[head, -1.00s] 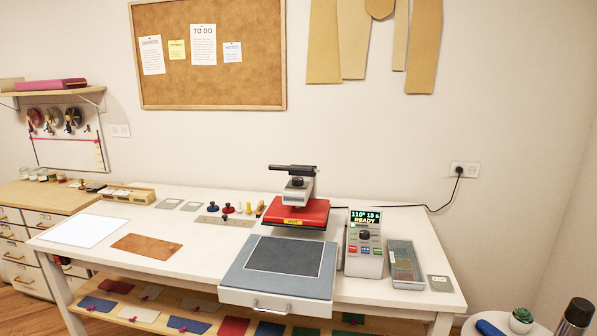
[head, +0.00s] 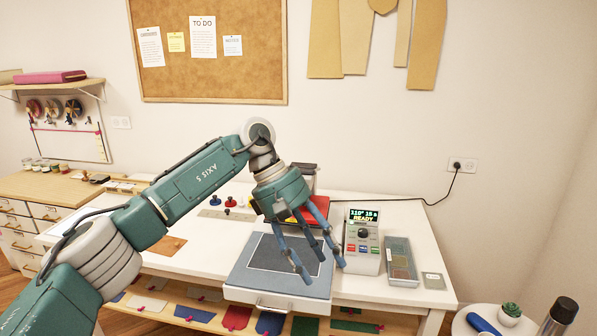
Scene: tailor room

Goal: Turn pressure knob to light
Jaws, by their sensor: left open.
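The heat press control box (head: 362,249) stands on the white table right of the press. Its green display (head: 363,216) reads 110° 15 s READY. A dark round knob (head: 364,234) sits on the box's front below the display, with small coloured buttons under it. I cannot read a pressure label or the knob's setting. The press has a red upper plate (head: 318,210) and a grey lower bed (head: 249,275). My left gripper (head: 318,262) is open and empty, fingers pointing down over the bed, left of the control box. It hides much of the press. My right gripper is out of view.
A grey tray (head: 401,262) and a small grey square (head: 433,281) lie right of the control box. A black cable (head: 428,203) runs to the wall socket. A round side table with a plant (head: 509,314) and a dark bottle (head: 560,318) stands at the lower right.

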